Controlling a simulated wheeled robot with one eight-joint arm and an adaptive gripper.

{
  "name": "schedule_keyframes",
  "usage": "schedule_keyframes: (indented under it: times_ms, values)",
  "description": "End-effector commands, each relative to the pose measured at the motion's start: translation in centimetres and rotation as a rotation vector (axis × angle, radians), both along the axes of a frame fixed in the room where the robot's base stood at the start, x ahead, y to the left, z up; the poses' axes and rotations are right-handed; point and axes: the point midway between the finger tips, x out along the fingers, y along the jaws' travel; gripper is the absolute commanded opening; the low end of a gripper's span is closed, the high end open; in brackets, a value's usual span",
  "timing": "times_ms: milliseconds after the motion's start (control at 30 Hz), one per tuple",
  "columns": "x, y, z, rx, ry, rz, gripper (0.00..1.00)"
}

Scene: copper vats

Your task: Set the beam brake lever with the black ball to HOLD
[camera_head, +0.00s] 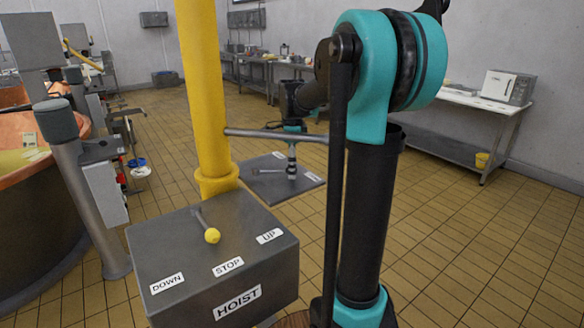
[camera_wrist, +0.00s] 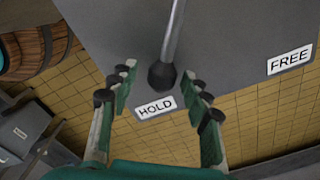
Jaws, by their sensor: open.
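The beam brake lever (camera_wrist: 173,32) is a grey rod with a black ball (camera_wrist: 162,76) on its end, seen in the wrist view. The ball lies close to the white HOLD label (camera_wrist: 155,106), and the FREE label (camera_wrist: 290,60) is off to the right. My gripper (camera_wrist: 160,80) is open, with one finger on each side of the ball; I cannot tell whether either touches it. In the head view my gripper (camera_head: 292,168) is over the dark brake plate (camera_head: 262,186), behind the yellow post. The plate's labels are too small to read there.
The yellow post (camera_head: 208,90) stands left of my arm. The HOIST box (camera_head: 215,250) with its yellow-ball lever (camera_head: 212,236) is in front. A copper vat (camera_head: 35,215) is at left. A white table (camera_head: 465,100) stands at right; the tiled floor between is clear.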

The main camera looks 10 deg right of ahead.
Motion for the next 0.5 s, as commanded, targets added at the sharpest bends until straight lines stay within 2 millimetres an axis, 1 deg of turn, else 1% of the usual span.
schedule_keyframes:
  times_ms: [133,233,367,500]
  values:
    - [0.0,0.0,0.5,0.0,0.0,0.0,0.48]
    - [0.0,0.0,1.7,0.0,0.0,0.0,0.48]
    - [-0.1,0.0,4.2,0.0,0.0,0.0,0.48]
    - [-0.1,0.0,7.1,0.0,0.0,0.0,0.48]
